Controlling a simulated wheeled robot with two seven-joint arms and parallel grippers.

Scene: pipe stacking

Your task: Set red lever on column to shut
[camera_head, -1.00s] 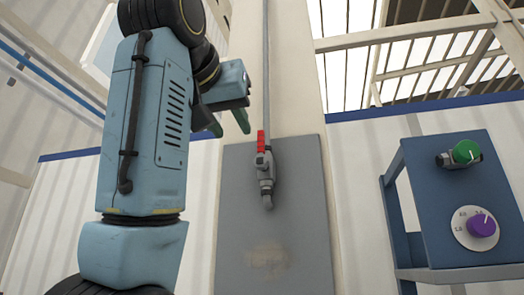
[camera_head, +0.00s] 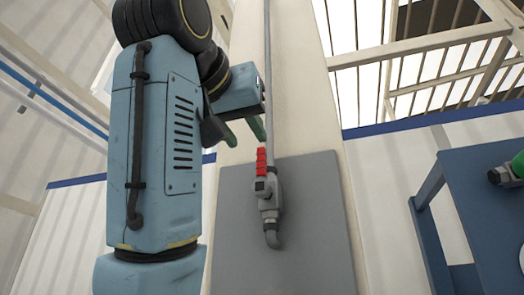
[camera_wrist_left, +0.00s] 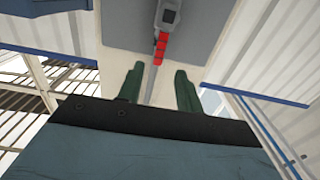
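The red lever (camera_head: 262,160) stands upright along the grey pipe, above its grey valve body (camera_head: 267,190) on the column's grey panel (camera_head: 310,230). In the left wrist view the red lever (camera_wrist_left: 161,46) lies ahead of the fingers, near the middle. My left gripper (camera_head: 244,131) is just above and left of the lever in the head view, apart from it. Its two green fingers (camera_wrist_left: 160,84) are spread with nothing between them but the pipe and column in the background. My right gripper is in neither view.
A grey pipe (camera_head: 268,75) runs up the pale column (camera_head: 305,100) from the valve. A blue stand (camera_head: 480,215) with a green knob (camera_head: 517,165) is at the right. The space between column and stand is clear.

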